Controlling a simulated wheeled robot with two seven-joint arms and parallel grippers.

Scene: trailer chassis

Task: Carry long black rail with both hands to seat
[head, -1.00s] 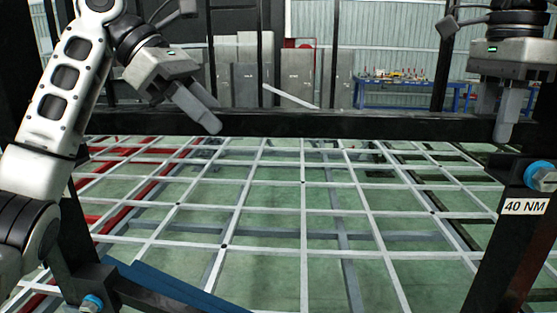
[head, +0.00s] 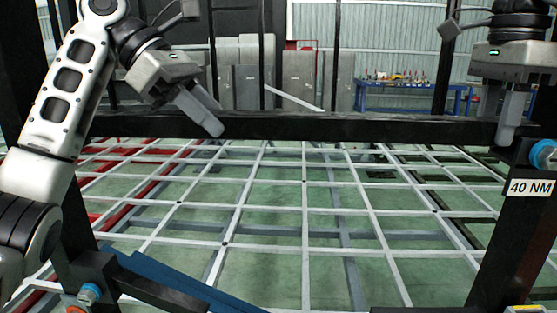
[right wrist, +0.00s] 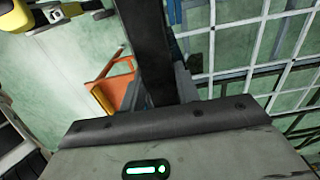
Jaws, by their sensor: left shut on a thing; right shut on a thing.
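The long black rail (head: 350,127) runs level across the head view, above the grey lattice. My left gripper (head: 207,118) is shut on it left of the middle, with its fingers slanting down over the near face. My right gripper (head: 509,122) is shut on it near the right, with its fingers pointing down. In the right wrist view the rail (right wrist: 148,45) runs upright from the top edge into the grip. Its left end in the head view is partly hidden behind my left arm. I cannot tell which part is the seat.
A black post with a blue bolt (head: 543,154) and a "40 NM" label (head: 531,188) stands at right. A dark bracket (head: 92,275) and blue bar (head: 190,290) lie lower left. A white-grey lattice (head: 303,210) fills the middle. A blue workbench (head: 410,97) stands far behind.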

